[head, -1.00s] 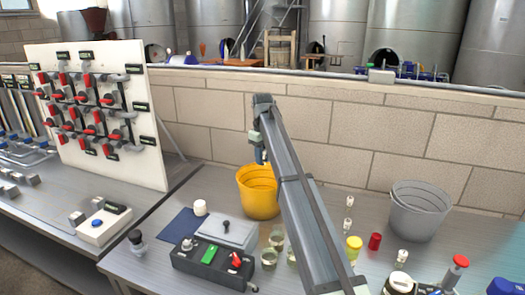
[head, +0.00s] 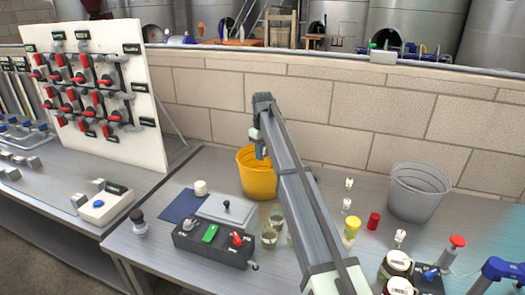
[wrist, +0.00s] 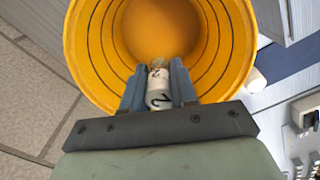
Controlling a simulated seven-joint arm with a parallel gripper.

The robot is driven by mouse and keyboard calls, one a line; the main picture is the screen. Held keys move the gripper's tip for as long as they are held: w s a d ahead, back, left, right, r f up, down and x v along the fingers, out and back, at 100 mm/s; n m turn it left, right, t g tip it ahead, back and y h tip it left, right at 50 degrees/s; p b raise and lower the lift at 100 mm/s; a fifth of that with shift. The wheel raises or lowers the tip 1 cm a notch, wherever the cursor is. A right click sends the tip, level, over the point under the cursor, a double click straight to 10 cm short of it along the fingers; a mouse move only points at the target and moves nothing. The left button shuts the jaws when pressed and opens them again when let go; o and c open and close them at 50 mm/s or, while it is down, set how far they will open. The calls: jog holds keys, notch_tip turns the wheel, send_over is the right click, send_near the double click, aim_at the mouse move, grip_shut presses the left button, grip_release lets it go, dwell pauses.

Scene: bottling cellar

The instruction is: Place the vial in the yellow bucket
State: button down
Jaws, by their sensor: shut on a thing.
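The vial (wrist: 158,84), pale with dark markings, is between the two fingers of my gripper (wrist: 158,68) in the wrist view. My gripper is shut on it. The yellow bucket (head: 258,182) stands upright on the bench near the wall. In the wrist view the bucket's wide mouth (wrist: 84,50) surrounds the fingertips and vial, with the ringed inner wall behind them. In the head view my gripper (head: 261,150) is at the bucket's rim, and my arm covers the bucket's right side. The vial cannot be made out in the head view.
A grey bucket (head: 418,193) stands at the right. Small vials (head: 346,204), a yellow-lidded jar (head: 352,228) and a red cap (head: 374,221) stand between the buckets. A black control box (head: 212,243) and glass beakers (head: 270,240) are in front. The brick wall (head: 340,110) rises behind.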

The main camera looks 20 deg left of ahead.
jog(key=c, duration=0.8)
grip_release()
jog(key=shift+r, duration=3.55)
